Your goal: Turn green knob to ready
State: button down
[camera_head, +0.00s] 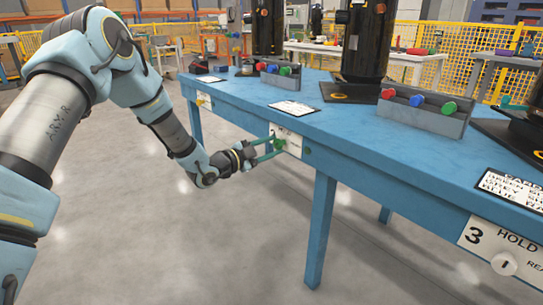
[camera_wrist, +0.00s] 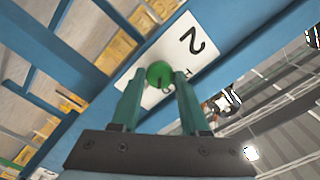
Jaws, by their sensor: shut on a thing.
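The green knob (camera_wrist: 159,74) sits on a white plate (camera_wrist: 165,55) marked 2 on the blue table's front edge. In the head view the plate (camera_head: 292,142) shows on the table's front apron, with the green knob (camera_head: 279,144) mostly behind my fingers. My gripper (camera_wrist: 160,80) has its two green fingertips on either side of the knob, shut on it. In the head view my gripper (camera_head: 272,147) reaches the plate from the left. The fingers and the tilted view hide the plate's wording, so I cannot tell the knob's setting.
The blue table (camera_head: 345,125) carries dark compressors and a grey tray (camera_head: 428,118) with red, blue and green parts. A plate (camera_head: 500,250) marked 3 with HOLD and a white knob is at the right. Open floor (camera_head: 240,240) lies in front.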

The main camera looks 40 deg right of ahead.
jog(key=m+b, duration=0.1)
jog(key=b, duration=0.1)
jog(key=m+b, duration=0.4)
jog(key=shift+f, duration=0.3)
jog(key=m+b, duration=0.2)
jog(key=b, duration=0.1)
jog(key=shift+r+m, duration=0.15)
jog(key=shift+m, duration=0.25)
jog(key=shift+r, duration=0.1)
jog(key=shift+c, duration=2)
grip_release()
jog(key=shift+a, duration=0.1)
jog(key=a+p, duration=0.1)
jog(key=a, duration=0.9)
jog(key=shift+w+a+p, duration=0.3)
jog(key=shift+a+p, duration=0.05)
jog(key=shift+p, duration=0.05)
